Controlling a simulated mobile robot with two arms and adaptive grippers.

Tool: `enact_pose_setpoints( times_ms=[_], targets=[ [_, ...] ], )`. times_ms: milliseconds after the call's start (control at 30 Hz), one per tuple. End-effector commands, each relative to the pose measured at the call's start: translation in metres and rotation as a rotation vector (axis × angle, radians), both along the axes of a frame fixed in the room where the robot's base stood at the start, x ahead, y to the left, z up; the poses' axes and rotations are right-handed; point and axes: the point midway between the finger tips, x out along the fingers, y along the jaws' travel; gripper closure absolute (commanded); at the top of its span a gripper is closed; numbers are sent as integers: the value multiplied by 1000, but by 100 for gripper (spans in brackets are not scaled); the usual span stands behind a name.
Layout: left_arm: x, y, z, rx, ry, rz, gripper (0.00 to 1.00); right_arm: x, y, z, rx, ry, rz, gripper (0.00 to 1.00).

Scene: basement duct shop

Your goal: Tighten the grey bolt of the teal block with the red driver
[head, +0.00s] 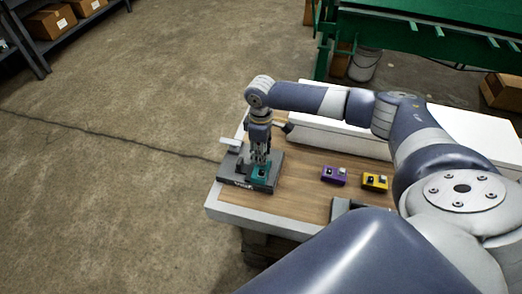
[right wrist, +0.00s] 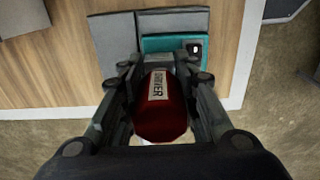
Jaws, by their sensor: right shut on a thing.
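The teal block (head: 261,171) sits in a dark grey holder (head: 240,181) near the left end of the workbench. It also shows in the right wrist view (right wrist: 160,44), with a dark bolt (right wrist: 194,48) near its right end. I cannot make out the grey bolt; the driver and fingers cover part of the block. My right gripper (head: 261,157) points down over the teal block. It is shut on the red driver (right wrist: 160,108), which stands between its fingers. I cannot tell whether the driver's tip touches a bolt. My left gripper is not in view.
A purple block (head: 334,175) and a yellow block (head: 375,182) stand on the wooden bench top (head: 300,190), right of the holder. A long white box (head: 335,137) lies along the bench's back.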

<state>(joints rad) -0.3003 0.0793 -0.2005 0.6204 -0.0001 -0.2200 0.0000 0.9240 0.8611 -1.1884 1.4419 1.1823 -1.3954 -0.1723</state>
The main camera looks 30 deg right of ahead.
Motion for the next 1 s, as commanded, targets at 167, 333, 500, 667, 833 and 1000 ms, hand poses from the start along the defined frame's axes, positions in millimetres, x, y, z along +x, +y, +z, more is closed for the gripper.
enact_pose_setpoints(
  times_ms=[167,333,500,667,833,1000],
  targets=[
    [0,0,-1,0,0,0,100,0,0,-3,1,-1,0,96],
    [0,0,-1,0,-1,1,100,0,0,-5,1,-1,0,96],
    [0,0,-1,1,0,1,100,0,0,-6,0,-1,0,96],
    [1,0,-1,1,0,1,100,0,0,-6,0,-1,0,96],
    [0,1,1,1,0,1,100,0,0,-6,0,0,-9,96],
    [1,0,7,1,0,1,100,0,0,-5,0,0,-47,96]
  ],
)
